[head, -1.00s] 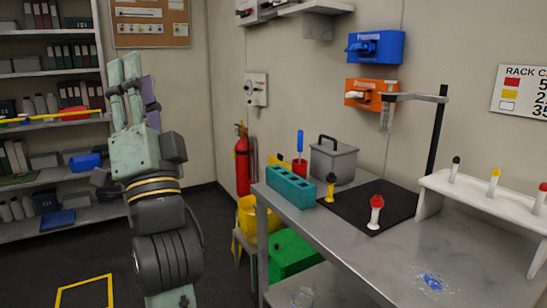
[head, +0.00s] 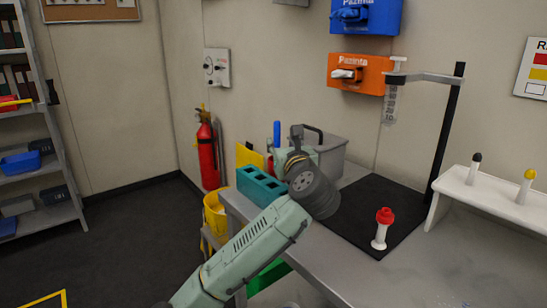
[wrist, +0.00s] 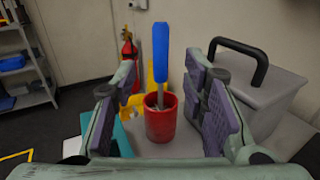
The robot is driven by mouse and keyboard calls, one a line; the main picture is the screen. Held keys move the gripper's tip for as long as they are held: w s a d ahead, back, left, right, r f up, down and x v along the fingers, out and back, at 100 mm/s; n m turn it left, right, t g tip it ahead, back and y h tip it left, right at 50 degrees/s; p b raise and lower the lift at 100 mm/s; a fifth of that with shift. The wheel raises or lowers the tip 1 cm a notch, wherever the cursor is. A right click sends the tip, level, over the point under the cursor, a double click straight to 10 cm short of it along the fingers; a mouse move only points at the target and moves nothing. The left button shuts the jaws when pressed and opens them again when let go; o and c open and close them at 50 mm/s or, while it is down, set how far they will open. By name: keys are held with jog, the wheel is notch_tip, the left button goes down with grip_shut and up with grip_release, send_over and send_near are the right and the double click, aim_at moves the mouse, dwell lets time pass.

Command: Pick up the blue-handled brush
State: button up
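The blue-handled brush (wrist: 161,52) stands upright in a red cup (wrist: 160,122), its blue handle up. The cup hides its lower end. My gripper (wrist: 158,98) is open and empty in the wrist view, one purple-padded finger on each side of the brush and cup. The brush appears between the fingers but beyond them; I cannot tell how far. In the head view my wrist mostly hides the gripper.
A grey lidded box (wrist: 262,85) with a black handle stands close right of the gripper. A teal rack (head: 262,186) lies at the table's left edge. A red-capped tube (head: 382,228) stands on the black mat (head: 350,230). A stand (head: 445,135) rises behind it.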

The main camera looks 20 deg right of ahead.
aim_at(278, 135)
jog(key=shift+w+d+p, duration=0.25)
jog(key=shift+w+p, duration=0.4)
jog(key=shift+w, duration=1.15)
jog(key=shift+w+d+p, duration=0.2)
jog(key=shift+w+p, duration=0.4)
jog(key=shift+w, duration=1.15)
jog(key=shift+c, duration=0.5)
jog(key=shift+r, duration=0.1)
grip_shut()
